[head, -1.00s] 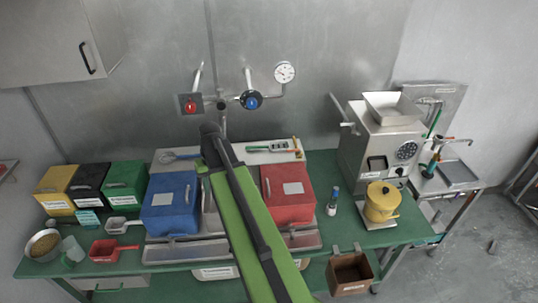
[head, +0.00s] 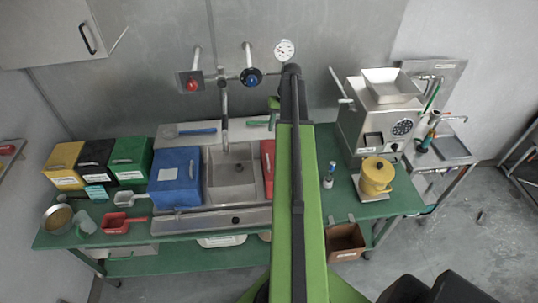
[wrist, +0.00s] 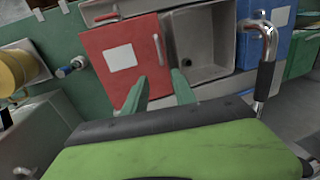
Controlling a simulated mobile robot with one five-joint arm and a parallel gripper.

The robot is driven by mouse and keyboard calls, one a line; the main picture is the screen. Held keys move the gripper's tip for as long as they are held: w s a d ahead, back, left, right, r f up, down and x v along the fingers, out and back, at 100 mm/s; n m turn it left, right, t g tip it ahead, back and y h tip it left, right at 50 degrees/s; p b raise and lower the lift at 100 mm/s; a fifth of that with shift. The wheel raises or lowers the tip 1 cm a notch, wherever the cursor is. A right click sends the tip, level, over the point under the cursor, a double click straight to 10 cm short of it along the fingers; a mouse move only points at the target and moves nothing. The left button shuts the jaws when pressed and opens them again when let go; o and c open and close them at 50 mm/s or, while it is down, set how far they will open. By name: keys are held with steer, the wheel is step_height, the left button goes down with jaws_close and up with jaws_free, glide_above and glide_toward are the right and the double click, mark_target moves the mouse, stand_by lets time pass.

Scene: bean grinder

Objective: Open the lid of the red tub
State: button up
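The red tub (wrist: 118,58) is in the upper left of the wrist view, with a white label and a pale bar handle (wrist: 157,50) near its right edge. Its lid looks closed. In the head view only a narrow strip of the red tub (head: 267,160) shows; my green arm hides the rest. My gripper (wrist: 160,88) has its two green fingers apart and empty in the wrist view. The fingertips appear at the tub's near right corner and the sink edge, below the handle in the picture. I cannot tell whether they touch the tub.
A steel sink (head: 236,175) lies directly left of the red tub, with a blue tub (head: 174,180) beyond. A small bottle (head: 328,176), yellow pot (head: 377,177) and grinder (head: 380,115) are right.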

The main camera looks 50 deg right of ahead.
steer(key=a+f+b, duration=0.1)
steer(key=f+b, duration=0.4)
steer(key=w+f+b, duration=0.1)
steer(key=f+b, duration=0.5)
steer(key=w+a+f+b, duration=0.1)
steer(key=f+b, duration=0.4)
steer(key=shift+w+a+f, duration=0.1)
steer(key=shift+a+f, duration=0.2)
steer(key=shift+f, duration=0.1)
steer(key=shift+r, duration=0.1)
jaws_close()
